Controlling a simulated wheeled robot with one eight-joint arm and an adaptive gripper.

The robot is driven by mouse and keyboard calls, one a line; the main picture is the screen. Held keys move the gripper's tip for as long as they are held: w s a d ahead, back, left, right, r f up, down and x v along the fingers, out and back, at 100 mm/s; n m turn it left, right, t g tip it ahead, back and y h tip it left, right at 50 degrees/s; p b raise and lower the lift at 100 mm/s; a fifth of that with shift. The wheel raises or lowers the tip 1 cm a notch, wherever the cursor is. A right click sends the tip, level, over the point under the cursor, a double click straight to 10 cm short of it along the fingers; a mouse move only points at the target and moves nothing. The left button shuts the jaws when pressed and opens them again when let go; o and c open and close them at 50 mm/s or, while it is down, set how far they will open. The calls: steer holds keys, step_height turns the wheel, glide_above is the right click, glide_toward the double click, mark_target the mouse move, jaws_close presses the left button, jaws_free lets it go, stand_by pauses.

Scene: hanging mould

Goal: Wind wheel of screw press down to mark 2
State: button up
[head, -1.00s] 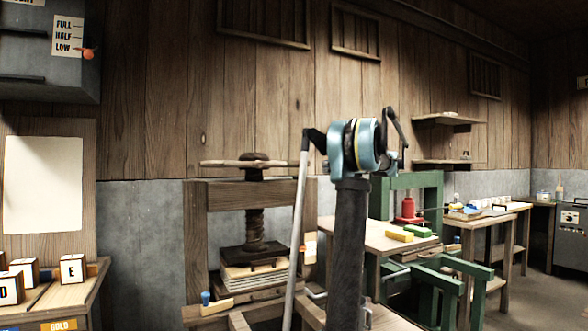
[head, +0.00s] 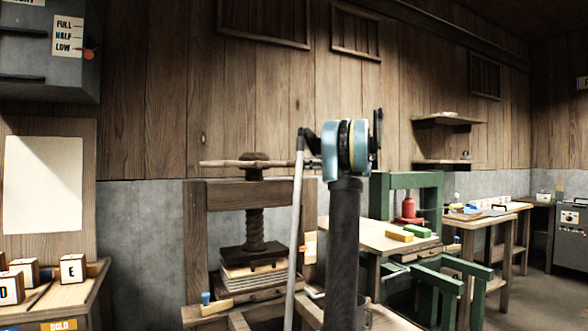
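The screw press (head: 192,235) is a dark wooden frame at centre left. Its wheel (head: 230,163) shows nearly edge-on as a pale wooden bar across the screw top. The threaded screw (head: 254,225) runs down to a dark plate (head: 254,255), which is on or just above a pale layered stack (head: 250,271). A small white and yellow tag (head: 310,245) is on the right post; I cannot read a mark 2. My arm stands before the press's right side and overlaps the wheel's right end. I cannot make out my gripper or any contact with the wheel.
A green press (head: 407,180) with a red jack (head: 408,209) and a wooden table (head: 370,232) stand to the right. Lettered blocks (head: 73,269) sit on a bench at the left. A grey cabinet (head: 40,60) hangs at upper left. Some floor shows at far right.

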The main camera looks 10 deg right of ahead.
mark_target(295, 164)
steer(key=shift+x, duration=2.4)
jaws_close()
